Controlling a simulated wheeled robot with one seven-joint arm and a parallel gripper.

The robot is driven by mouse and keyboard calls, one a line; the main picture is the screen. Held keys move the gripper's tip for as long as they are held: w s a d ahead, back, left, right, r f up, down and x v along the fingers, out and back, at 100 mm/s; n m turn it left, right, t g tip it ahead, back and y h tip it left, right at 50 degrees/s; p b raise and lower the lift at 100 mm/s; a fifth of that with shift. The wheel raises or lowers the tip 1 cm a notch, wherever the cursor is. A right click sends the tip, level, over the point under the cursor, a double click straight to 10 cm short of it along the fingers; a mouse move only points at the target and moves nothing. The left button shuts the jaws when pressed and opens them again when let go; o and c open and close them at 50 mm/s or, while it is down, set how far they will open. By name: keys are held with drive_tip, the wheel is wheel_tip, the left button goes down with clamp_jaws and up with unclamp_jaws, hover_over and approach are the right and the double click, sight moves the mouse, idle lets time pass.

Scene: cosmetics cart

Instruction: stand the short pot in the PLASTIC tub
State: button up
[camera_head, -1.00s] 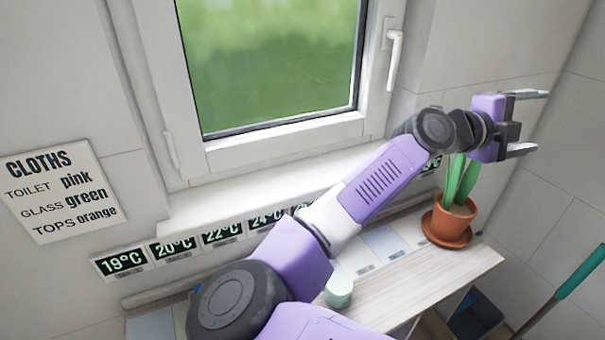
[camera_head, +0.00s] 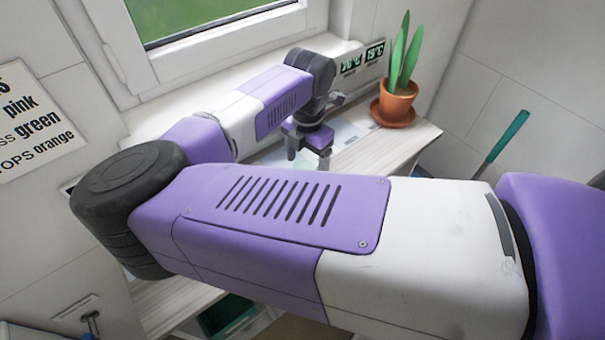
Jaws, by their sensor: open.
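My gripper (camera_head: 308,160) is open and points down over the wooden counter, left of the potted plant. The short pot is not visible now; my arm hides much of the counter. A dark green container (camera_head: 226,314) shows partly below the counter, under my arm. I cannot read any label on it, so I cannot tell whether it is the plastic tub.
A plant in a terracotta pot (camera_head: 396,104) stands on a saucer near the counter's right end (camera_head: 420,138). A green-handled tool (camera_head: 508,136) leans at the right.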

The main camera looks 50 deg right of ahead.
sight(303, 169)
drive_tip(key=shift+w+a+f+p, duration=0.15)
drive_tip(key=shift+f+p, duration=0.3)
drive_tip(key=shift+f, duration=0.85)
drive_tip(key=shift+w+a+f+p, duration=0.15)
drive_tip(key=shift+f+p, duration=0.3)
drive_tip(key=shift+f, duration=0.85)
drive_tip(key=shift+s, duration=0.1)
drive_tip(key=c, duration=1.6)
drive_tip(key=shift+o, duration=0.2)
drive_tip(key=shift+r, duration=0.15)
wheel_tip(303, 169, up, 20)
drive_tip(key=b, duration=0.4)
